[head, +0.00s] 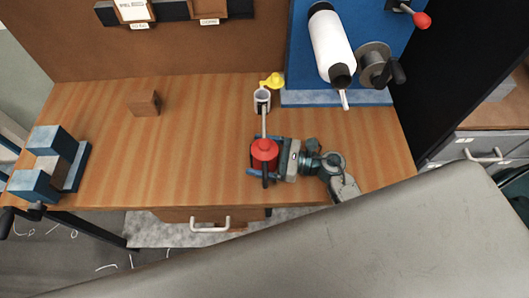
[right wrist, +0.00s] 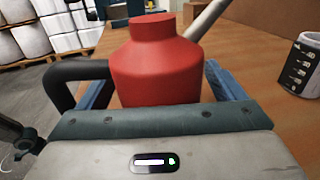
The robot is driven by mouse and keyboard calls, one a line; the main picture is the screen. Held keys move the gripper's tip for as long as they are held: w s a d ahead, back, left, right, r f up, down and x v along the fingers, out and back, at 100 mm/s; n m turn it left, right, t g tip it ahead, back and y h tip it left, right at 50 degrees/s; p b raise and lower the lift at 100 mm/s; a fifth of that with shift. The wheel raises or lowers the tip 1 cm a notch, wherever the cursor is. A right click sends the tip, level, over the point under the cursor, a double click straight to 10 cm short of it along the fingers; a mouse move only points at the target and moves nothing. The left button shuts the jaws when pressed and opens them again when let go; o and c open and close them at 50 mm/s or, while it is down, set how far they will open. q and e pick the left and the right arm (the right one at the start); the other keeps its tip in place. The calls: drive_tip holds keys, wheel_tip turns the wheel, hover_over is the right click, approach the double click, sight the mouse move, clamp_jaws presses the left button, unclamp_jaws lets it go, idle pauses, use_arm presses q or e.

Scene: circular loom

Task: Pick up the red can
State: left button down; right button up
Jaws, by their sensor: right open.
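The red can (head: 264,151) stands upright near the front edge of the wooden table. It has a dark handle and a pale spout that points toward the back. In the right wrist view the red can (right wrist: 156,68) fills the middle, its handle on the left and its spout on the upper right. My right gripper (head: 256,157) comes from the right and is open, with its blue fingers on either side of the can. The fingers also show beside the can in the right wrist view (right wrist: 158,88). Whether they touch it I cannot tell. My left gripper is not in view.
A wooden block (head: 144,104) sits at the back left, a blue fixture (head: 48,165) at the left edge. A blue stand (head: 335,97) with a white cylinder is at the back right. The table's centre left is clear.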

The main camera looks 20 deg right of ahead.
drive_tip(key=shift+w+a, duration=0.15)
drive_tip(key=shift+a, duration=0.15)
drive_tip(key=shift+c, duration=0.4)
drive_tip(key=c, duration=1.2)
drive_tip(key=shift+d+r, duration=0.1)
